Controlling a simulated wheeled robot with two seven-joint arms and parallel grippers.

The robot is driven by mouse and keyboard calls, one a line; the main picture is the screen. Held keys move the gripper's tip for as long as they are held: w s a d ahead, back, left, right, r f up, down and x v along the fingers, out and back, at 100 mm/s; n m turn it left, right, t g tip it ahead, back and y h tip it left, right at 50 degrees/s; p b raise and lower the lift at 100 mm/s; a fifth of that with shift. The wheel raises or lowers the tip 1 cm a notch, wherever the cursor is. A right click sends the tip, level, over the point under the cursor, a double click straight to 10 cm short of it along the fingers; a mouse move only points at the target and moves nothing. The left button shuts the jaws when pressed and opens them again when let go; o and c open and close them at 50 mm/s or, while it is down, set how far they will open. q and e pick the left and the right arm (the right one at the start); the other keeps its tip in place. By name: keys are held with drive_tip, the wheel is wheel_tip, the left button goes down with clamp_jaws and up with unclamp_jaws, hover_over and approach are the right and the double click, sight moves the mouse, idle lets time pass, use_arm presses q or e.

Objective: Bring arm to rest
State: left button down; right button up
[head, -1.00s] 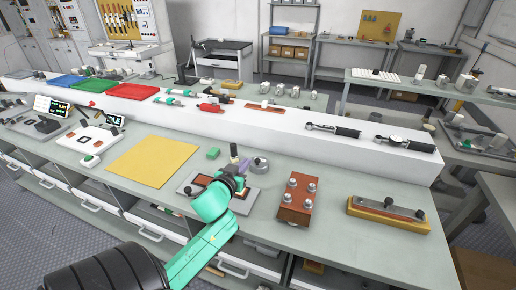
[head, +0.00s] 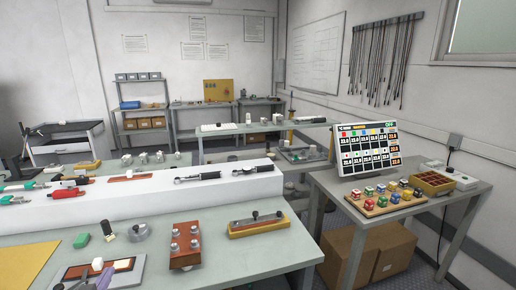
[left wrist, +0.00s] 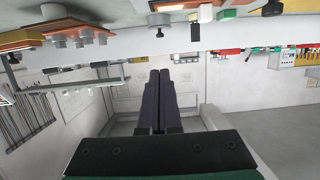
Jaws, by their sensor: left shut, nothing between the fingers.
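My right gripper is in neither view.
A brown block with metal knobs (head: 186,258), a yellow-based bar (head: 258,226), a green block (head: 81,240) and a round metal piece (head: 139,233) sit on the bench. A side table at right holds a display (head: 367,150) and coloured blocks on a board (head: 360,205).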

use_arm(q)
drive_tip(key=s+d+f+m+g+h, duration=0.55)
drive_tip(key=s+d+f+g, duration=0.55)
drive_tip(key=s+d+f, duration=0.65)
drive_tip(key=s+f, duration=0.1)
drive_tip(key=f, duration=1.6)
drive_tip(key=s+a+f+g, duration=0.2)
drive_tip(key=s+a+f, duration=0.1)
drive_tip(key=s+f, duration=1.3)
drive_tip(key=shift+s+m, duration=0.35)
drive_tip(key=shift+s, duration=0.25)
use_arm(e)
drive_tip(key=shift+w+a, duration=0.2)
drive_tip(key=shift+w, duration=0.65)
